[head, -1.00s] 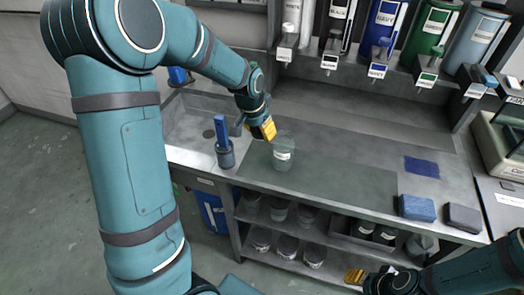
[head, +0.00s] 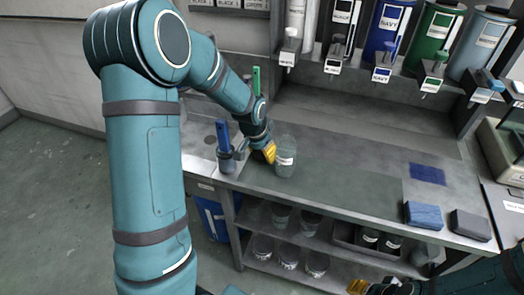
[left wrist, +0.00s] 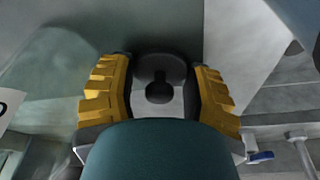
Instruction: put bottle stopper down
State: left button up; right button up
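The bottle stopper (left wrist: 159,72) is a dark round disc with a knob, seen between the yellow fingers in the left wrist view. My left gripper (left wrist: 160,95) appears shut on it, with a finger at each side. In the head view my left gripper (head: 268,153) is low over the counter, just left of a clear bottle (head: 285,160) with a white label. The stopper cannot be made out there. My right gripper (head: 357,287) shows only partly at the bottom edge, and its opening is unclear.
A blue-handled tool in a grey holder (head: 226,158) stands left of my gripper. A blue block (head: 421,214) and a dark block (head: 470,224) lie at the counter's right front. Dispensers line the back. The middle of the counter (head: 350,185) is clear.

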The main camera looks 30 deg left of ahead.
dwell(0.3)
pick_arm(q)
jog(key=shift+r, duration=0.25)
jog(key=p+v, duration=0.3)
jog(key=v, duration=0.9)
pick_arm(e)
jog(key=r, duration=0.3)
jog(key=shift+s, duration=0.3)
pick_arm(q)
jog(key=shift+f, duration=0.1)
